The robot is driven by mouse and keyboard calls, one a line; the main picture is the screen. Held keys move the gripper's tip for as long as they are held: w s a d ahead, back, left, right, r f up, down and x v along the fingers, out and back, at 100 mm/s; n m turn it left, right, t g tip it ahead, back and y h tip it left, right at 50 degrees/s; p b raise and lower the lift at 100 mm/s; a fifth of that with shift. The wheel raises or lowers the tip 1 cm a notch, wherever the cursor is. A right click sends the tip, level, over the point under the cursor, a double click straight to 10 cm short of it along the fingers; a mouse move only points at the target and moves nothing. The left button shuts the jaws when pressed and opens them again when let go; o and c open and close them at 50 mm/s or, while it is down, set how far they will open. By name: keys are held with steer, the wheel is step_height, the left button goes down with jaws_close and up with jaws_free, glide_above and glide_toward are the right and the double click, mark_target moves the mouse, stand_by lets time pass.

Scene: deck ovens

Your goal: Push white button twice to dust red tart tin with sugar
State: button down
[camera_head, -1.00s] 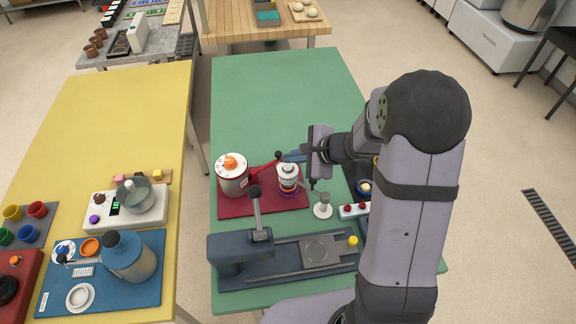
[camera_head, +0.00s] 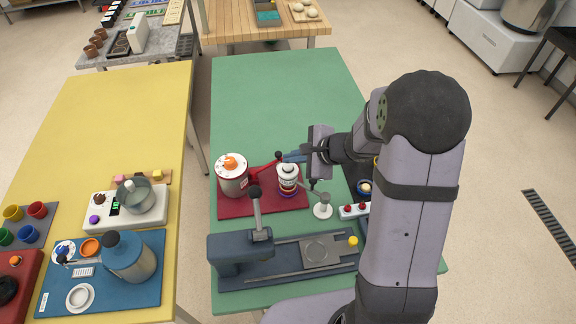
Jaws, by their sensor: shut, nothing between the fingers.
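A sugar-duster-like canister (camera_head: 287,175) with a white top stands on the red mat (camera_head: 236,208), with coloured rings at its foot. A thin arm runs from it to a small post on a white round base (camera_head: 323,211). I cannot single out the white button or the red tart tin for certain; the tin may be hidden by the canister or my arm. My gripper (camera_head: 291,156) is shut and empty, just behind the canister and near a black-knobbed red lever (camera_head: 267,163). I cannot tell whether it touches the lever.
A dark lever press (camera_head: 235,254) lies in front. A white box with red knobs (camera_head: 353,211) is partly behind my arm. The far green table (camera_head: 280,95) is clear.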

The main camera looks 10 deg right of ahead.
steer(key=shift+f+b, duration=0.95)
steer(key=shift+b, duration=0.3)
stand_by(1.2)
steer(key=shift+r, duration=0.2)
steer(key=shift+r+p, duration=0.65)
steer(key=shift+r, duration=0.05)
stand_by(0.3)
steer(key=shift+r+p, duration=1.9)
steer(key=shift+r, duration=0.65)
steer(key=shift+r, duration=0.1)
stand_by(0.7)
step_height(320, 180, up, 4)
steer(key=p, duration=0.6)
steer(key=shift+f, duration=0.25)
